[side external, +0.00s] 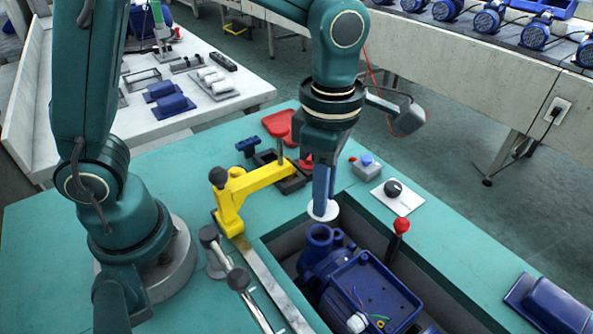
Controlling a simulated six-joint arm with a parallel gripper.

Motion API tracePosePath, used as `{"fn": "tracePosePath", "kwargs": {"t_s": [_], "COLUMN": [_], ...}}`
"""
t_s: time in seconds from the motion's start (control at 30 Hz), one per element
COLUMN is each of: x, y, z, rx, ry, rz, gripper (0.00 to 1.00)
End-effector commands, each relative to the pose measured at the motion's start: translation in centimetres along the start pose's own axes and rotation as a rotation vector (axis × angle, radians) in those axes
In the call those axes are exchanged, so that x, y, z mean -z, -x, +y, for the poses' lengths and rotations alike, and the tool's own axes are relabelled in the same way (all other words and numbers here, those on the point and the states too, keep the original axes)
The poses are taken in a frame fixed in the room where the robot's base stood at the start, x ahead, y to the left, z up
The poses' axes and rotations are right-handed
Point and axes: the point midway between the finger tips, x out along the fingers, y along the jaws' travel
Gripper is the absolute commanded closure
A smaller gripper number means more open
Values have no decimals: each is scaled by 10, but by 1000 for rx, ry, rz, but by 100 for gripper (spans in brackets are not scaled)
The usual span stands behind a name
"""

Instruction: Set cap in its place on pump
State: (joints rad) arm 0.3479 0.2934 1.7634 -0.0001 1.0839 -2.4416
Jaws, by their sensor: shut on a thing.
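My gripper (323,196) points down with its blue fingers shut on a white round cap (323,211). The cap is held just above the blue pump (368,290), close over its round upright flanged opening (320,234). The cap looks apart from the opening, but the exact gap is hard to judge. The pump sits in a recess (276,255) of the teal table, with an open terminal box and coloured wires on its top. Its lower parts are hidden by the recess walls.
A yellow clamp arm (250,188) stands left of my gripper. A red-knobbed lever (401,226) rises at the recess's right edge. A black knob on a white plate (394,189) and a small button box (366,165) lie to the right. A blue part (549,303) lies at far right.

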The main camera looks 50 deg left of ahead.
Motion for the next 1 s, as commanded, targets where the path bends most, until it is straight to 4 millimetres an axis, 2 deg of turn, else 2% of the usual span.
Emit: {"fn": "tracePosePath", "kwargs": {"t_s": [0.53,1.0], "x": [0,0], "y": [-40,-45], "z": [0,0], "rx": [2,0], "ry": [0,0], "rz": [2,1], "gripper": [100,100]}}
